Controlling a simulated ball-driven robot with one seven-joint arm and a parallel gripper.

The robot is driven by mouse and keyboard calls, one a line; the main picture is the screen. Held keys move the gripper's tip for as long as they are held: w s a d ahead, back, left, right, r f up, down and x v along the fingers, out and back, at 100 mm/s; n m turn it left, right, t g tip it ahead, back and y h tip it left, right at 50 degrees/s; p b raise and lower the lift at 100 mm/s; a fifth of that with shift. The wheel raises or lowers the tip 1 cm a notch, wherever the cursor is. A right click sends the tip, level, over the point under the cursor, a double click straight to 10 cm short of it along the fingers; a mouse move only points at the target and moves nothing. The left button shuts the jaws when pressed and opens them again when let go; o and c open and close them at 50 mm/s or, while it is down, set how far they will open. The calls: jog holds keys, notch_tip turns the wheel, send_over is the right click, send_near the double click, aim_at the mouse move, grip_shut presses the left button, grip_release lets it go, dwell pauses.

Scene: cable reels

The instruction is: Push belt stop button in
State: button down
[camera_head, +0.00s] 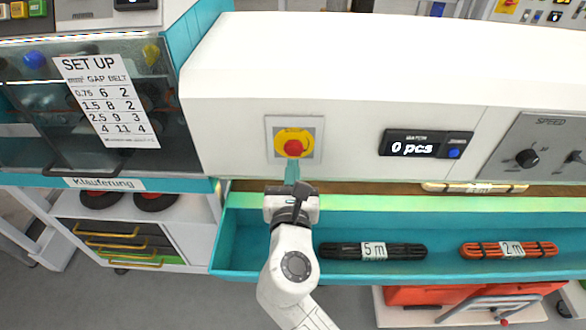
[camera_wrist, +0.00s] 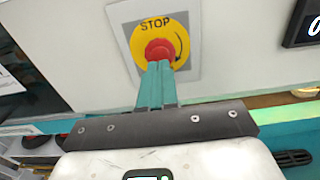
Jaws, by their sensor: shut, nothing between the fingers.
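The belt stop button (camera_head: 293,148) is a red knob on a round yellow base, set in a grey square plate on the white machine front. In the wrist view the red button (camera_wrist: 159,51) shows with the word STOP above it on the yellow disc. My gripper (camera_head: 292,165) is shut and empty, its teal fingers pointing up at the button. In the wrist view the fingertips (camera_wrist: 159,66) overlap the lower part of the red knob. I cannot tell whether they touch it or how far in the knob is.
A display reading 0 pcs (camera_head: 426,145) and a speed panel (camera_head: 540,150) are to the right. Below is a teal tray (camera_head: 450,269) with a black 5 m bundle (camera_head: 340,251) and an orange 2 m bundle (camera_head: 483,250). A set-up sheet (camera_head: 106,101) is on the left cover.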

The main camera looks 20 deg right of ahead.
jog(key=b+v, duration=0.1)
jog(key=v, duration=1)
jog(key=shift+a, duration=0.25)
jog(key=s+d+f+m+g, duration=0.3)
jog(key=d+f+m+g, duration=0.1)
jog(key=d+f+m, duration=0.25)
jog(key=s+d+f+m+g, duration=0.3)
jog(key=d+f+m+g, duration=0.1)
jog(key=d+f+m, duration=0.3)
jog(key=s+f+m+g+y, duration=0.3)
jog(key=s+f+m, duration=0.1)
jog(key=s+m, duration=0.4)
jog(key=s+d+f+m+g+y, duration=0.1)
jog(key=s+f+m+g+y, duration=0.3)
jog(key=s+m, duration=0.4)
jog(key=shift+s+f+m, duration=0.15)
jog(key=shift+f+m, duration=0.4)
jog(key=shift+m, duration=0.4)
